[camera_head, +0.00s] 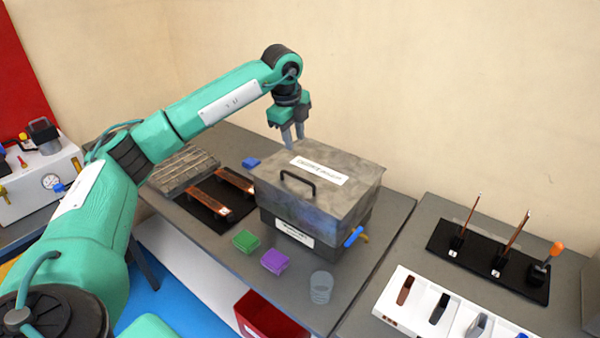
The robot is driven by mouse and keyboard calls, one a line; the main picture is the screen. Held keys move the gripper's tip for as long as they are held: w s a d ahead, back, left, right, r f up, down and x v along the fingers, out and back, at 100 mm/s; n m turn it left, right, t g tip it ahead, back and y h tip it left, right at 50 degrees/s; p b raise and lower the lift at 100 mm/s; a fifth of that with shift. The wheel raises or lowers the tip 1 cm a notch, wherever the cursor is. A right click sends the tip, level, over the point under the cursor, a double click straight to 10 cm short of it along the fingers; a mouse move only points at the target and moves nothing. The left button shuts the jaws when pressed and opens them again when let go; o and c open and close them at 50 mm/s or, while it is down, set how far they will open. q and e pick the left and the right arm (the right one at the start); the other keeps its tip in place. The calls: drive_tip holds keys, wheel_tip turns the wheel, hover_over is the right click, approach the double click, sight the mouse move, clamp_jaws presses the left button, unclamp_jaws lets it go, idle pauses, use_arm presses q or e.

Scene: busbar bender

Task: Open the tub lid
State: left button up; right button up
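The tub (340,230) is a grey metal box on the bench with a label on its front and a blue-handled tap low on its right side. Its lid (345,188) lies shut on top, with a white label and a black bar handle (298,184) near the front left edge. My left gripper (293,138) points down at the lid's back left edge, behind the handle. Its two fingers show a gap with nothing between them. Whether the fingertips touch the lid is unclear. My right gripper is out of view.
A black mat (199,209) with copper bars lies left of the tub. A green block (246,241), a purple block (274,261) and a clear cup (321,287) stand in front. A black tool rack (480,262) and a white holder (405,318) are at right. The wall is close behind.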

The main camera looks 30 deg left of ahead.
sight(301, 178)
use_arm(q)
drive_tip(key=f+p, duration=0.1)
drive_tip(key=f, duration=0.3)
drive_tip(key=w+f+p, duration=0.1)
drive_tip(key=f+p, duration=0.1)
drive_tip(key=f, duration=0.2)
drive_tip(key=w+f+p, duration=0.1)
drive_tip(key=f, duration=0.3)
drive_tip(key=shift+w+d+f+p, duration=0.1)
drive_tip(key=shift+w+f+p, duration=0.1)
drive_tip(key=shift+w+p, duration=0.1)
drive_tip(key=shift+f, duration=0.4)
clamp_jaws()
